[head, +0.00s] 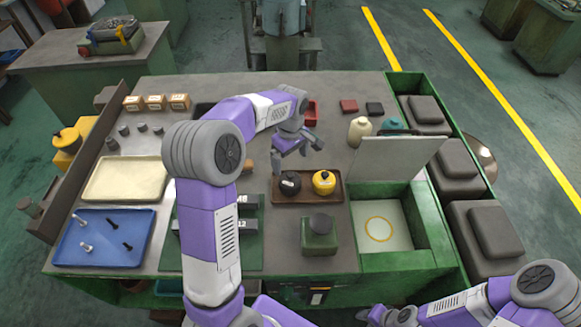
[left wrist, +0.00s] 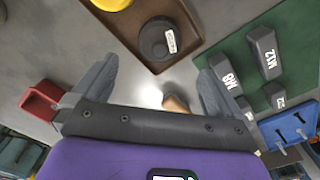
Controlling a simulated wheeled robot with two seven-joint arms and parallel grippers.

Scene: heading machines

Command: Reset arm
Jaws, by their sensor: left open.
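My left arm reaches over the workbench (head: 340,92) from the left. My left gripper (head: 297,158) is open and empty above the bench, just behind the brown tray (head: 307,199). In the left wrist view its two fingers (left wrist: 157,72) stand wide apart with bare bench between them. A small brown object (left wrist: 176,103) shows low between the fingers and is partly hidden by the gripper's bar. My right arm is folded low at the bottom right. My right gripper (head: 385,315) is cut off by the frame's lower edge, so its jaws are unclear.
The brown tray holds a black round pot (head: 290,183) and a yellow one (head: 324,182). Green mat (head: 240,258) with dark labelled blocks, blue tray (head: 75,247), cream tray (head: 148,180) lie left. A red bin (head: 312,110) stands behind the gripper. A raised panel (head: 395,160) stands right.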

